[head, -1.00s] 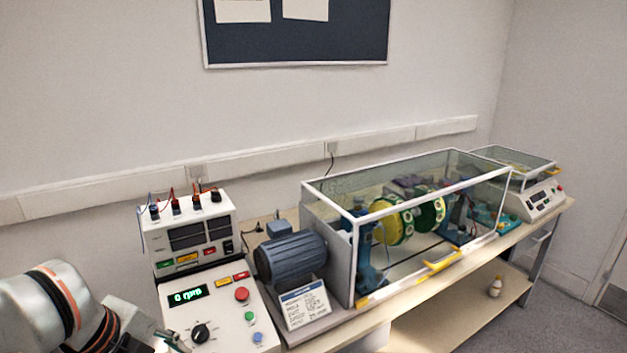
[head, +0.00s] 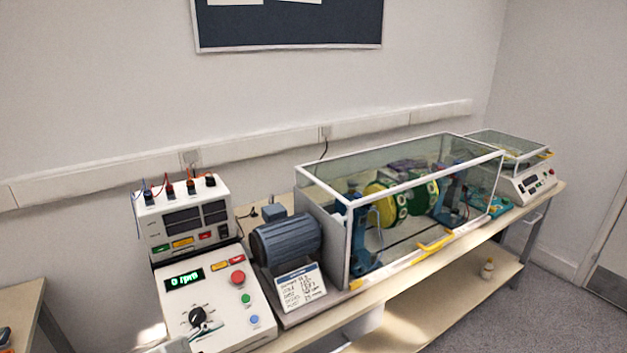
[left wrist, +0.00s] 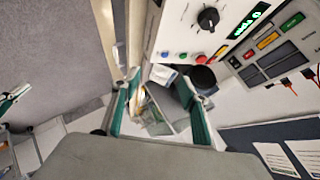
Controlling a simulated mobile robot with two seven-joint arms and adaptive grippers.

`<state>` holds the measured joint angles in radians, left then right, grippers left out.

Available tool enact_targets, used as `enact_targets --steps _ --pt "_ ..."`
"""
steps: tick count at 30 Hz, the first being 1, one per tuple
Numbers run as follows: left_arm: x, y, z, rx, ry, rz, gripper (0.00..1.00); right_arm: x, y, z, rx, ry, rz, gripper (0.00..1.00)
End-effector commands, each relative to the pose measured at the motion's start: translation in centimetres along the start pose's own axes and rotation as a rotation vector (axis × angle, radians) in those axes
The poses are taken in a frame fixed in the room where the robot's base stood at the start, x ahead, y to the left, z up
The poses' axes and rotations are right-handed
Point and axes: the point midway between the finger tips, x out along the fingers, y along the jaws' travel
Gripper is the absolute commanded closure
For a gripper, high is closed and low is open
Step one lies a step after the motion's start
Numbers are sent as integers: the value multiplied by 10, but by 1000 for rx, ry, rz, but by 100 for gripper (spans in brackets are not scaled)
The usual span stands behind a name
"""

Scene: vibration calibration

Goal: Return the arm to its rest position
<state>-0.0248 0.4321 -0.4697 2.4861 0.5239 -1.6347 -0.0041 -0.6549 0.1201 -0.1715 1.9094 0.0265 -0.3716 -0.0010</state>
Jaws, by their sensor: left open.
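My left gripper (left wrist: 160,112) is open and empty in the left wrist view, with its teal finger pads apart.
A grey motor (head: 287,238) and a glass-walled guard (head: 415,172) over green and yellow rotor discs fill the bench. A white instrument (head: 528,187) stands at the far end. Another table edge (head: 22,295) shows at left.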

Motion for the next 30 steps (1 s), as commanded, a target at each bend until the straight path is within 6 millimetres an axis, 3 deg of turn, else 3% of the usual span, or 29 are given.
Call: enact_targets --steps 5,9,17,23,30 --pt "-7 19 85 -172 -209 -69 56 0 0 0 0 0 0 100" --pt "-24 36 147 -246 -372 -112 56 0 0 0 0 0 0 100" --pt "-70 72 237 -306 -631 -154 56 0 0 0 0 1 0 100" --pt "-24 105 226 -381 -501 -120 56 0 0 -1 0 2 0 100" --pt "31 165 208 -540 -298 -69 56 0 0 -1 0 2 0 100"
